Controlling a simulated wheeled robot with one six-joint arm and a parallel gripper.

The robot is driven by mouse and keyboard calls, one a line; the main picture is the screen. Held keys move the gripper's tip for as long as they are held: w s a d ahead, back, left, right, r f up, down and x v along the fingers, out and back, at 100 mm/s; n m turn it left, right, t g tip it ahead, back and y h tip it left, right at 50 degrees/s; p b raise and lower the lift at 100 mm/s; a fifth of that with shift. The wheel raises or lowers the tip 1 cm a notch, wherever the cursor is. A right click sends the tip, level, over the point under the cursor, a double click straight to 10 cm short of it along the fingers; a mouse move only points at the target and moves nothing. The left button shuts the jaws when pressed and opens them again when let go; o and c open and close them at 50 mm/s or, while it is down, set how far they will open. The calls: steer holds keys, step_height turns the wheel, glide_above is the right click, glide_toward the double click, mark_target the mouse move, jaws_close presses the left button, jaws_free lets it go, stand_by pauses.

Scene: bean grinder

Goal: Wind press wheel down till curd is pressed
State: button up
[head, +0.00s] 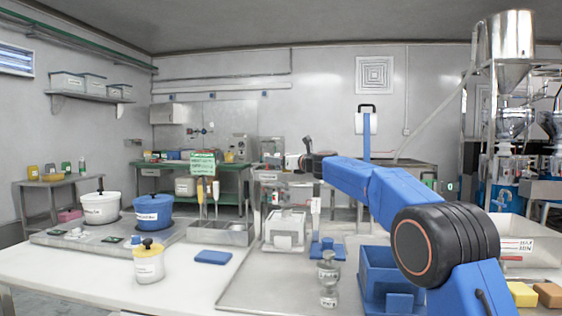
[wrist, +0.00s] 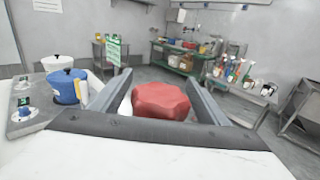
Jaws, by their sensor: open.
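A red, lobed, wheel-like knob (wrist: 160,101) sits between the two fingers of my gripper (wrist: 158,76) in the wrist view. The fingers are open, one on each side of the knob. I cannot tell whether either finger touches it. In the head view my gripper (head: 291,161) is small, at the far end of my blue arm, above the bench. The red knob does not stand out in the head view. I cannot make out any curd, or the press under the knob.
A white pot (head: 100,208) and a blue pot (head: 153,213) stand on a metal plate at left. A white box-like unit (head: 285,231), a blue pad (head: 213,257), a glass jar (head: 328,279) and a blue bin (head: 380,276) stand on the bench.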

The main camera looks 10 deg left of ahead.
steer(key=shift+c, duration=0.4)
steer(key=c, duration=1)
steer(key=shift+m+t+h, duration=0.3)
